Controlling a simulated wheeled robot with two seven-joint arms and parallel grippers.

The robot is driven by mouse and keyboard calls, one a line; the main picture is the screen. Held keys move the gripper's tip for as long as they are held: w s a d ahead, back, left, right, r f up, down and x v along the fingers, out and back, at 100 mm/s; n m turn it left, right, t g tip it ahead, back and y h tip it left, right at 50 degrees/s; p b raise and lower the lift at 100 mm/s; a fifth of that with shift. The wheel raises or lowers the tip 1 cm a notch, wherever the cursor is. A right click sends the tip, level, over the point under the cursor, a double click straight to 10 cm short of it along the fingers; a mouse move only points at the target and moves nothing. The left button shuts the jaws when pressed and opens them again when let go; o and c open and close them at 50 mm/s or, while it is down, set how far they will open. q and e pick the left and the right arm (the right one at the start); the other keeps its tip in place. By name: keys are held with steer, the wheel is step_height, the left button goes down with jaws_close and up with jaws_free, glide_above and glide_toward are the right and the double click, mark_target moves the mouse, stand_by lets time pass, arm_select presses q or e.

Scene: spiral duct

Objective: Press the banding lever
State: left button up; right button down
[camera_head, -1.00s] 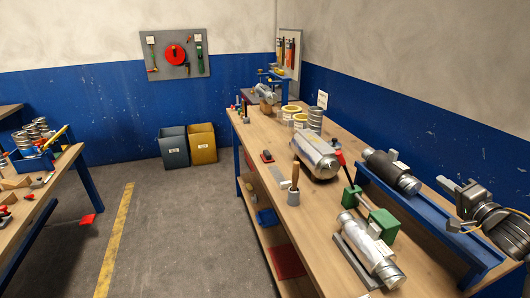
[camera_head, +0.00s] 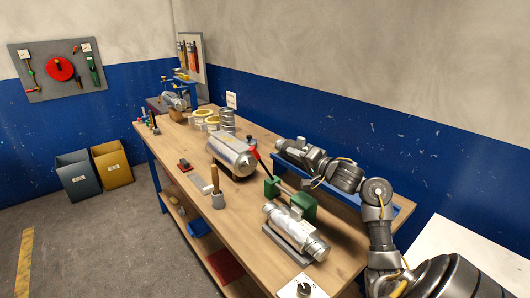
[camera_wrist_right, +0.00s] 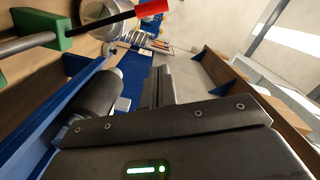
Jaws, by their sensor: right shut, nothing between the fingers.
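The banding lever is a dark rod with a red handle (camera_head: 253,147), tilted up and left from a green bracket (camera_head: 303,206) on the bench. In the right wrist view, the red handle (camera_wrist_right: 151,8) is at the top, with the green bracket (camera_wrist_right: 45,20) at upper left. My right gripper (camera_head: 308,165) is shut and empty, right of the lever and apart from it, close to a dark cylinder on a blue stand. Its fingers show end-on in the right wrist view (camera_wrist_right: 157,88); the dark cylinder (camera_wrist_right: 96,94) lies just left of them. My left gripper is out of view.
A large silver duct piece (camera_head: 232,157) lies behind the lever. A silver cylinder (camera_head: 290,228) rests in front of the bracket. The blue stand (camera_head: 402,212) runs along the bench's right side. A wooden-handled tool (camera_head: 216,190) stands near the left edge.

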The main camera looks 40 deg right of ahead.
steer(key=p, duration=0.2)
glide_above(262, 165)
steer(key=s+d, duration=0.3)
steer(key=s, duration=0.2)
steer(key=a, duration=0.1)
steer(key=w+a+f, duration=0.1)
steer(key=w+a+f+p, duration=0.1)
steer(key=shift+w+a+f, duration=0.1)
steer(key=shift+a, duration=0.2)
